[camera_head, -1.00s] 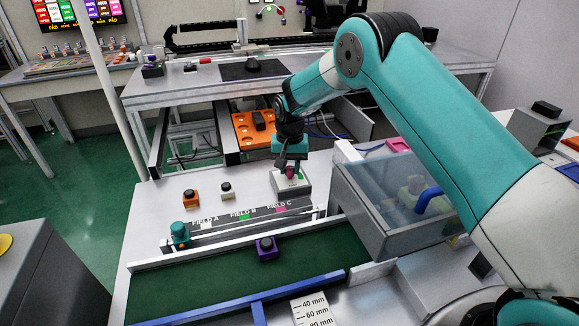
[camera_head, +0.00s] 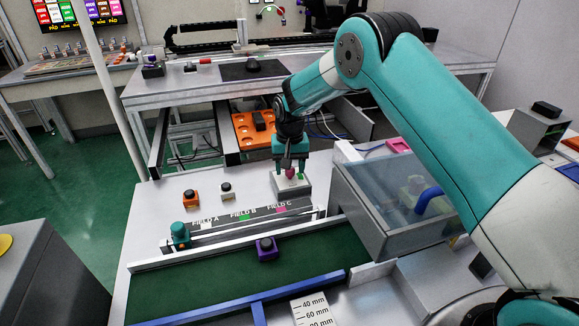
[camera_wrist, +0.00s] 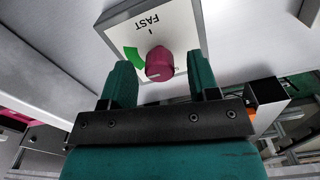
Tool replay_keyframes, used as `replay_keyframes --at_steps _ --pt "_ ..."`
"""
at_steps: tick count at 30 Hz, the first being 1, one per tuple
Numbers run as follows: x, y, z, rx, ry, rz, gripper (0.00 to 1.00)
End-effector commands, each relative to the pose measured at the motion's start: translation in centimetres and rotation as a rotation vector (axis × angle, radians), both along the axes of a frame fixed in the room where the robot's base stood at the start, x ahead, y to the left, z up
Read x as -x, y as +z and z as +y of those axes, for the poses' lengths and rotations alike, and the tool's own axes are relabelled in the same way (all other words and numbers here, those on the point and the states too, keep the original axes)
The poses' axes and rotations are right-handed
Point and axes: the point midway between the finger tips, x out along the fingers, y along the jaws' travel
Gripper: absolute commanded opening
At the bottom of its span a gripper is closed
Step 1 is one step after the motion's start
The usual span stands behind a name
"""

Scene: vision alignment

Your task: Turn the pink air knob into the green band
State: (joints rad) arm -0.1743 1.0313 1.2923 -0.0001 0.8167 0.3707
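The pink knob (camera_wrist: 160,65) stands on a white dial plate marked FAST (camera_wrist: 150,25) in the wrist view. A green band (camera_wrist: 134,57) lies just left of the knob. A pale pointer mark on the knob's side faces lower left, apparently just below the green band. The knob (camera_head: 290,173) also shows in the head view on its grey box (camera_head: 291,187). My gripper (camera_wrist: 163,70) is open, its two teal fingers on either side of the knob with a gap on each side. My gripper (camera_head: 290,168) is above the box in the head view.
A clear-lidded bin (camera_head: 400,195) with a blue handle stands right of the knob box. A rail labelled FIELD A, B, C (camera_head: 240,222) lies in front. An orange knob block (camera_head: 190,197) and a white one (camera_head: 227,191) stand to the left.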

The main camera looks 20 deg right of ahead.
Motion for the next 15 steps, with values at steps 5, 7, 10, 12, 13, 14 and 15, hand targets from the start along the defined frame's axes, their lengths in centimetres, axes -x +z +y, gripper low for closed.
replay_keyframes --at_steps 5,7,10,12,13,14,15 --pt "0.0 -0.1 0.0 0.0 0.0 0.001 0.55" --pt "0.0 0.0 0.0 0.0 0.0 0.0 0.55" --pt "0.0 0.7 0.0 0.0 -0.001 -0.001 0.55" --pt "-0.1 1.7 0.0 -0.001 -0.001 -0.002 0.55" --pt "-0.1 2.2 0.0 0.0 -0.001 -0.003 0.55" --pt "0.0 2.8 0.0 0.0 -0.001 -0.003 0.55" --pt "-0.1 3.7 0.0 -0.001 -0.001 -0.004 0.55"
